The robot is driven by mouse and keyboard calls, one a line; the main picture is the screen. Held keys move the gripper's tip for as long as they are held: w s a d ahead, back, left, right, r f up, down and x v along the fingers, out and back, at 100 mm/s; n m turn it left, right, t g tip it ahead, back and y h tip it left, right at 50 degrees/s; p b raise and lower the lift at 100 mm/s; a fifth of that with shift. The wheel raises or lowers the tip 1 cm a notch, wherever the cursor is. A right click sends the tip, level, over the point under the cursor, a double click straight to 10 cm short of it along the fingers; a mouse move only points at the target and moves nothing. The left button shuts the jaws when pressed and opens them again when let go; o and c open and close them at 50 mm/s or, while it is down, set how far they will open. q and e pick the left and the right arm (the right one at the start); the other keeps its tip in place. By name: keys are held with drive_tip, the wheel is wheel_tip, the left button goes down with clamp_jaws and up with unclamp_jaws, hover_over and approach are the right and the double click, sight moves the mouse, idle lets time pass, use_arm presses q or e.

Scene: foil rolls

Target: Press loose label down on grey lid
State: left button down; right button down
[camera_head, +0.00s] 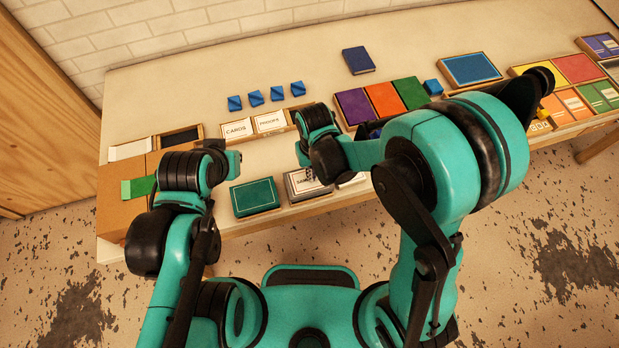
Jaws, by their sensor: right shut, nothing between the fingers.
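A grey box lid (294,190) lies near the front edge of the table, with a white label (301,186) bearing dark print on top. My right gripper (311,175) is shut and empty, pointing down over the lid and label. Its hand hides their far right part. I cannot tell whether the fingertips touch the label, or whether any label edge is raised. My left gripper (236,160) is above the table to the left of the lid, beyond the green box. Its fingers are too small and dark to tell whether they are open.
A green box (254,197) lies just left of the grey lid. A white-topped item (352,180) is close on its right. Behind are trays labelled CARDS and PROOFS (253,126) and several blue blocks (277,94). A cardboard box (115,193) stands at the left end.

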wheel_tip(320, 180, up, 8)
drive_tip(key=p, duration=0.5)
drive_tip(key=shift+p, duration=0.4)
idle(0.4)
drive_tip(key=s+d+m+t+b, duration=0.1)
drive_tip(key=s+d+t+b, duration=0.1)
drive_tip(key=d+b, duration=0.5)
drive_tip(key=s+d+m+t+b, duration=0.2)
drive_tip(key=d+t+b, duration=0.3)
drive_tip(key=d+b, duration=0.3)
drive_tip(key=s+d, duration=0.1)
drive_tip(key=d, duration=0.2)
drive_tip(key=shift+m, duration=0.3)
drive_tip(key=shift+s+r, duration=0.1)
